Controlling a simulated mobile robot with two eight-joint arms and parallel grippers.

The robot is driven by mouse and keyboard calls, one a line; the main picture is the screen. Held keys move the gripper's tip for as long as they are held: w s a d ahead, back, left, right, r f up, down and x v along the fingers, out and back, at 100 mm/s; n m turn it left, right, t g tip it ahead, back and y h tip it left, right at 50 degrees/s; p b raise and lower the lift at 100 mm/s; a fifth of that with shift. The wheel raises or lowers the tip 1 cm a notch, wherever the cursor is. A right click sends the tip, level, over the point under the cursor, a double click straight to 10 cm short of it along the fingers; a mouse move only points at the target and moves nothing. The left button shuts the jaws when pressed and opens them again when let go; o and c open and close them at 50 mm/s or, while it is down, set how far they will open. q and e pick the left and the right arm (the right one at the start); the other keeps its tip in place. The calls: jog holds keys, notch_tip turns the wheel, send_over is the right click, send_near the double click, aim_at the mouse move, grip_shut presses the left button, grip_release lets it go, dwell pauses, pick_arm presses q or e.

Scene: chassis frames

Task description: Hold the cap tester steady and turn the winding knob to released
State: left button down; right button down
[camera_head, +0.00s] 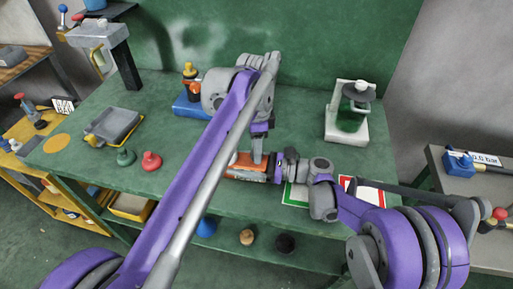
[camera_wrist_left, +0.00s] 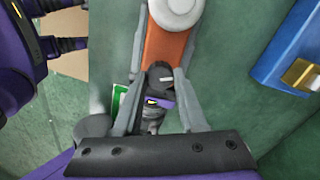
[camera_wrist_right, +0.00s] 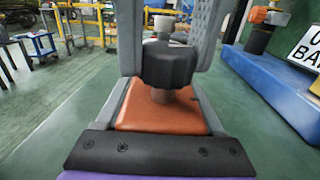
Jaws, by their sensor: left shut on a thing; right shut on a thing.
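The cap tester (camera_head: 240,168) lies on the green bench with an orange body, partly hidden by my arms. The left wrist view shows its orange body (camera_wrist_left: 166,45) with a pale round part on top. My left gripper (camera_head: 257,153) reaches down from above and is shut on this body. My right gripper (camera_head: 277,166) comes in from the right and is shut on the black winding knob (camera_wrist_right: 168,66), which stands over the orange body. The knob also shows in the left wrist view (camera_wrist_left: 160,76) with a pale mark. I cannot read its setting.
A green-edged card (camera_head: 294,195) and a red-edged card (camera_head: 372,194) lie near the bench front. A blue fixture (camera_head: 186,106) stands behind, and a white stand (camera_head: 346,128) stands back right.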

pick_arm(q)
jog(key=n, duration=0.4)
jog(key=shift+n, duration=0.3)
jog(key=n, duration=0.4)
jog(key=shift+n, duration=0.3)
jog(key=n, duration=0.4)
jog(key=shift+n, duration=0.3)
jog(key=n, duration=1.1)
jog(key=shift+n, duration=0.4)
jog(key=n, duration=0.6)
jog(key=shift+n, duration=0.3)
